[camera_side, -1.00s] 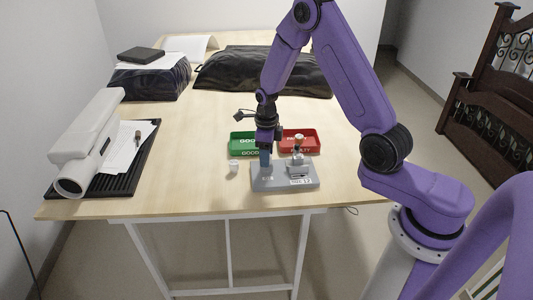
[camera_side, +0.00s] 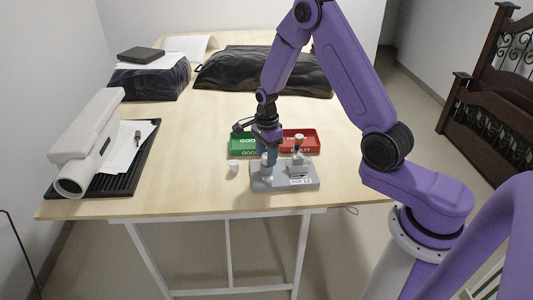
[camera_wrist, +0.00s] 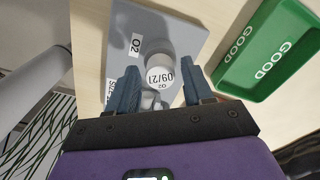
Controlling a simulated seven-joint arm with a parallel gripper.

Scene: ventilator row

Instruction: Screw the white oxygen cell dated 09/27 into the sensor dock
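The white oxygen cell (camera_wrist: 160,77) reads "09/27" and "O2" in the wrist view. It stands over the "O2" end of the grey sensor dock (camera_wrist: 180,22). My gripper (camera_wrist: 161,88) has one blue finger on each side of the cell, with a narrow gap showing at both sides, so it looks open around it. In the side view my gripper (camera_side: 269,152) points down at the left end of the dock (camera_side: 285,184), and the white cell (camera_side: 266,161) shows beside the fingers. How deep its thread sits is hidden.
A second small white piece (camera_side: 234,166) lies on the table left of the dock. Behind are a green GOOD tray (camera_side: 238,150) and a red tray (camera_side: 312,141). The table's front is clear.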

